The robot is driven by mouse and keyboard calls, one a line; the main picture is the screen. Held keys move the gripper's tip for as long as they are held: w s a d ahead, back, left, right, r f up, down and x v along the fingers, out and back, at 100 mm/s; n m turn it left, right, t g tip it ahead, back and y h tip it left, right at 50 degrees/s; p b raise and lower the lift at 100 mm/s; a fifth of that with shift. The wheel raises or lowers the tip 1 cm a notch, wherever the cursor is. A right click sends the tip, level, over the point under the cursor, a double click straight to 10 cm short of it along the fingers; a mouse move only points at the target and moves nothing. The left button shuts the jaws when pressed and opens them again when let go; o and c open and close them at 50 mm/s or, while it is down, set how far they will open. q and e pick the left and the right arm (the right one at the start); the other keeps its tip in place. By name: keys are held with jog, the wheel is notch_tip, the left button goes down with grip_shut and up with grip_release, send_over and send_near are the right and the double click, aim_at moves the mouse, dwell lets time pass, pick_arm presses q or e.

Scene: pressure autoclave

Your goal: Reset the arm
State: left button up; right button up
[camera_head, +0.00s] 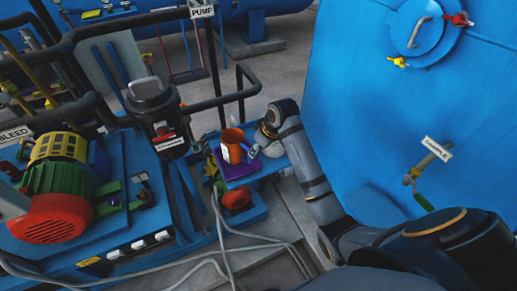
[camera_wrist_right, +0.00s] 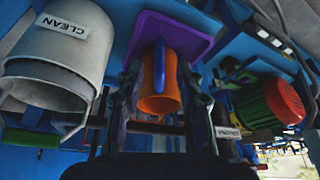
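My right arm reaches in from the lower right of the head view. Its gripper (camera_head: 254,149) is beside an orange mug (camera_head: 232,146), on the mug's right. The mug stands on a purple pad (camera_head: 243,170). In the right wrist view the mug (camera_wrist_right: 158,88) shows its blue handle and lies between the two dark fingers of the gripper (camera_wrist_right: 160,82). The fingers look spread, with narrow gaps at the mug's sides. The purple pad (camera_wrist_right: 178,30) is behind it. My left gripper is not in view.
A blue tank wall (camera_head: 350,100) with valves stands close to my right arm. A dark canister (camera_head: 152,105), black railings (camera_head: 222,100) and a red, green and yellow motor (camera_head: 55,190) are to the left. A white cylinder marked CLEAN (camera_wrist_right: 58,62) is beside the right gripper.

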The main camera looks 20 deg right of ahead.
jog(key=shift+r, duration=0.25)
jog(key=s+d+f+m+h, duration=0.1)
jog(key=s+f+m, duration=0.15)
jog(key=s, duration=0.95)
jog(key=s+d+f+m+h, duration=0.15)
jog(key=s+f, duration=0.25)
jog(key=s, duration=0.8)
notch_tip(320, 180, down, 28)
jog(key=s+d+r+g, duration=0.1)
jog(key=s+d+g, duration=0.1)
jog(key=s+d+f, duration=0.1)
jog(key=s+f, duration=1.4)
jog(key=s, duration=0.3)
jog(key=shift+s+d+f+m+g, duration=0.15)
jog(key=shift+d+f+m+g, duration=0.1)
jog(key=shift+m+g, duration=0.15)
